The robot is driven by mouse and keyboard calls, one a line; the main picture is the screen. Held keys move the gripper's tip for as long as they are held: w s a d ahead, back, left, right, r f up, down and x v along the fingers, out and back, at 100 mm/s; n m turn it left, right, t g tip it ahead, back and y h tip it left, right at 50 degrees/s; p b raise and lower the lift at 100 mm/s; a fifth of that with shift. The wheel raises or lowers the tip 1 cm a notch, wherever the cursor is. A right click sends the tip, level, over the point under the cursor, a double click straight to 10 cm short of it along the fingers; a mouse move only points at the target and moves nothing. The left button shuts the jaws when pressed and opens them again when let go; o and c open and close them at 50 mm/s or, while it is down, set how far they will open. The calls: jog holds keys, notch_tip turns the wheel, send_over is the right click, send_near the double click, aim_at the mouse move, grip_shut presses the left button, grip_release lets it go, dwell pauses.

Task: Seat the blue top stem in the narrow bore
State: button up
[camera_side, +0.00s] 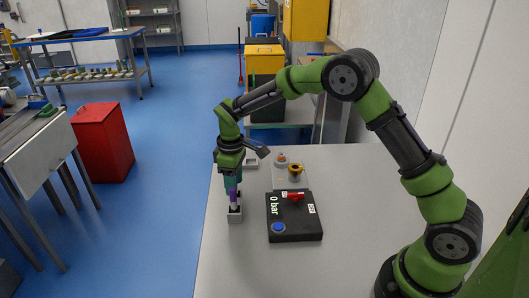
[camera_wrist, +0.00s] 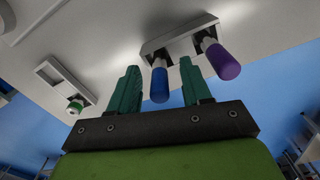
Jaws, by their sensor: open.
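The blue stem (camera_wrist: 159,82) shows in the wrist view with its far end at an opening of a pale block (camera_wrist: 180,36). A purple stem (camera_wrist: 222,60) stands at the block's other opening, to the right. My gripper (camera_wrist: 159,66) is open, its two green fingers on either side of the blue stem; I cannot tell whether they touch it. In the side view my gripper (camera_side: 233,188) is low over the small grey block (camera_side: 235,215), with the purple stem (camera_side: 234,199) showing below it. The blue stem is hidden there. I cannot tell which opening is the narrow bore.
A black box (camera_side: 285,232) marked "0 bar", with a blue button and red part, sits right of the block. Behind it is a grey fixture (camera_side: 302,181) with a yellow fitting. A pale frame (camera_wrist: 48,72) holds a green-tipped piece (camera_wrist: 76,106). The near table (camera_side: 240,265) is clear.

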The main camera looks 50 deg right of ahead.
jog(key=shift+f, duration=0.1)
grip_shut()
dwell(0.4)
